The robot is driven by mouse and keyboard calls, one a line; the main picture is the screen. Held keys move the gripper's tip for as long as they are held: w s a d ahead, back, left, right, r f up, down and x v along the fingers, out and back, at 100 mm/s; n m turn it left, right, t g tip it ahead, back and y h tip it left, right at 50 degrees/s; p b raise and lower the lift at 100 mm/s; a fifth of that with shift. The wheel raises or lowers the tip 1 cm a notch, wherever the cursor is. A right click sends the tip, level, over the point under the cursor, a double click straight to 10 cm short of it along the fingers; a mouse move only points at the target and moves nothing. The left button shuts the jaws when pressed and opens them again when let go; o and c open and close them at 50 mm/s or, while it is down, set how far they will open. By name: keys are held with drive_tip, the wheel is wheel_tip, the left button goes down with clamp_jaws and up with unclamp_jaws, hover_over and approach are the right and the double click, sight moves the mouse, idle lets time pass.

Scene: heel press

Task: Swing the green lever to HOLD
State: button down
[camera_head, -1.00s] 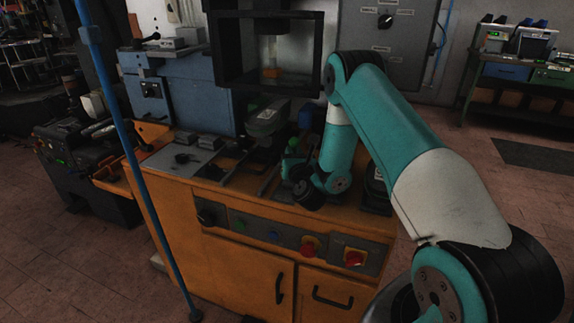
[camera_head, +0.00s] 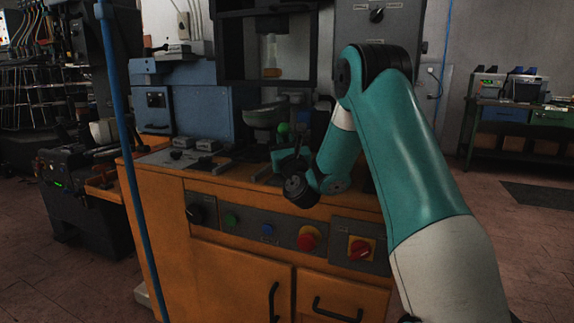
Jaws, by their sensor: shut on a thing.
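The green lever (camera_head: 283,129) shows as a small green knob above the orange cabinet's top, in front of the press. My gripper (camera_head: 288,152) is at the lever, just below the knob, and is shut on it. My teal and white arm reaches in from the right and hides part of the area behind it. The fingertips are small and dark, so the exact grip is hard to see. I cannot read any HOLD mark or tell the lever's position on its scale.
The orange cabinet (camera_head: 232,275) carries a front panel with a red knob (camera_head: 309,238) and a red switch (camera_head: 360,249). A blue post (camera_head: 133,200) stands at the left. A blue machine (camera_head: 195,108) stands behind. Floor is clear at the right, before a green bench (camera_head: 520,118).

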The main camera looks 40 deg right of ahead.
drive_tip(key=n+t+b, duration=0.1)
drive_tip(key=b, duration=0.3)
drive_tip(key=s+a+t+b, duration=0.1)
drive_tip(key=b, duration=0.2)
drive_tip(key=shift+a+r+n+b, duration=0.1)
drive_tip(key=shift+a+n+b, duration=0.2)
drive_tip(key=shift+n+b, duration=0.1)
drive_tip(key=shift+w+r, duration=0.1)
drive_tip(key=c, duration=1.1)
unclamp_jaws()
drive_tip(key=shift+a, duration=0.2)
